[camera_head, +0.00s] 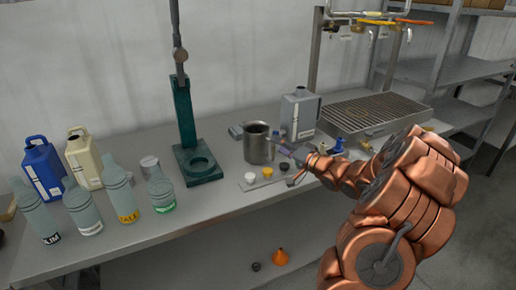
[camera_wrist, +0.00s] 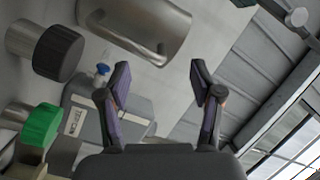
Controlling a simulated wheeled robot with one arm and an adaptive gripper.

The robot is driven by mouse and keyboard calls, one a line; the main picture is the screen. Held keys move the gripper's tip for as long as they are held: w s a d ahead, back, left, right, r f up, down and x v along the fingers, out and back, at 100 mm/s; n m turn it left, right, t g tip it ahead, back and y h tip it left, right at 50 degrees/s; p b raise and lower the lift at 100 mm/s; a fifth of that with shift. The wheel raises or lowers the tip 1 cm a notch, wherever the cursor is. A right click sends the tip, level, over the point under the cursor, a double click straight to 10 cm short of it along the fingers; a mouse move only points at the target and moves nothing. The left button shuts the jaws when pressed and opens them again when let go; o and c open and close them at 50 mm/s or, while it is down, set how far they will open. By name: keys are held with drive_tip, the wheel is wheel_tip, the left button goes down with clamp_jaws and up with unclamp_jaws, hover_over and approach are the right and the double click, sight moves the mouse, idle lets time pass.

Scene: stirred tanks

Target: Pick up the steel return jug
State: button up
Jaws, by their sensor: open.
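The steel jug (camera_head: 258,148) stands upright on the bench, right of the green stand, its open top facing up. My gripper (camera_head: 289,167) reaches in from the right, low over the bench, just right of the jug; a gap seems to lie between them. In the wrist view my gripper (camera_wrist: 157,82) has its two purple-grey fingers spread, with nothing between them. A curved shiny steel surface (camera_wrist: 136,26) lies ahead at the top of that view; it looks like the jug, cut off by the frame edge.
A grey canister (camera_head: 299,114) stands behind the gripper, near a slatted drain rack (camera_head: 375,112). A small plate (camera_head: 262,180) with several caps lies in front of the jug. The green stand (camera_head: 197,165) is left; several bottles, a blue jug (camera_head: 43,168) and a cream jug (camera_head: 84,160) stand further left.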

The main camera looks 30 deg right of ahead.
sight(260, 146)
drive_tip(key=x, duration=0.3)
drive_tip(key=shift+w+a+r+p, duration=0.1)
drive_tip(key=shift+w+a+p, duration=0.05)
drive_tip(key=shift+p, duration=0.25)
drive_tip(key=shift+x, duration=0.8)
clamp_jaws()
